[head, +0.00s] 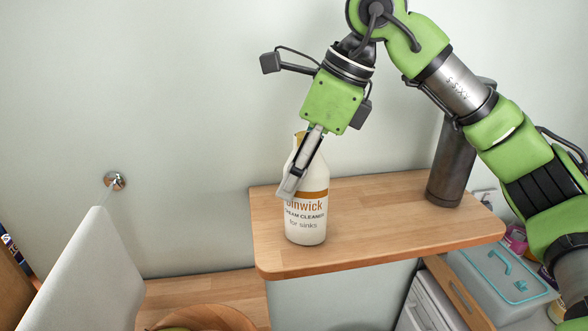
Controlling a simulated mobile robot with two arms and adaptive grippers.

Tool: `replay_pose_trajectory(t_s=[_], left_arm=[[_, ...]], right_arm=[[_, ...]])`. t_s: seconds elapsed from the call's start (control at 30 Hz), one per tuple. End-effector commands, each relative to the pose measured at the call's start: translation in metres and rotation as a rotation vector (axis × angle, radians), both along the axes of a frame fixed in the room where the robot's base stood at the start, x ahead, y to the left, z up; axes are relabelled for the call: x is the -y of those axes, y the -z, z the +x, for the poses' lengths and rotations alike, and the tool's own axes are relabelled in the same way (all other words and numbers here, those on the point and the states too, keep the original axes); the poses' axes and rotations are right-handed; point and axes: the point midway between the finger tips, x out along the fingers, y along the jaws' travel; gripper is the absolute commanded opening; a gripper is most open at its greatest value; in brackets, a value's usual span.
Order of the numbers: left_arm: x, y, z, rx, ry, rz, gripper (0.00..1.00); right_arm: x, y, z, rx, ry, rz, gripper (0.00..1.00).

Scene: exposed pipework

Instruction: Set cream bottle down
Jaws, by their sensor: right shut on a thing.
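The cream bottle (307,223) is white with brown lettering that reads "cream cleaner for sinks". It stands upright near the left part of the wooden shelf (380,228). Its base looks to be at the shelf surface, though I cannot tell whether it fully rests there. My right gripper (294,188) comes down from above and is shut on the bottle's upper part, with a finger across its front. The bottle's neck is partly hidden behind the gripper. My left gripper is not in view.
A dark grey cylinder (452,165) stands at the shelf's back right. Shelf between it and the bottle is clear. Below right are a lidded grey box (500,275) and a white slatted object (430,305). A wooden bowl (205,318) is lower left. A wall hook (115,181) holds pale cloth.

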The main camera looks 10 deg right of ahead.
Motion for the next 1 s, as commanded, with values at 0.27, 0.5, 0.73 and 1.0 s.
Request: replay_pose_trajectory(t_s=[0.27,0.5,0.73,1.0], left_arm=[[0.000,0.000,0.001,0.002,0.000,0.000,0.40],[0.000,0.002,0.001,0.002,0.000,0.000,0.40],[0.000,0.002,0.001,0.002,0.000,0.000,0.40],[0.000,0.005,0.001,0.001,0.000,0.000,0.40]], right_arm=[[0.000,0.000,0.000,0.003,0.001,0.003,0.00],[0.000,0.004,0.000,0.001,0.000,0.001,0.47],[0.000,0.004,0.000,0.001,0.000,0.001,0.47],[0.005,-0.015,-0.002,0.005,0.002,0.002,0.47]])
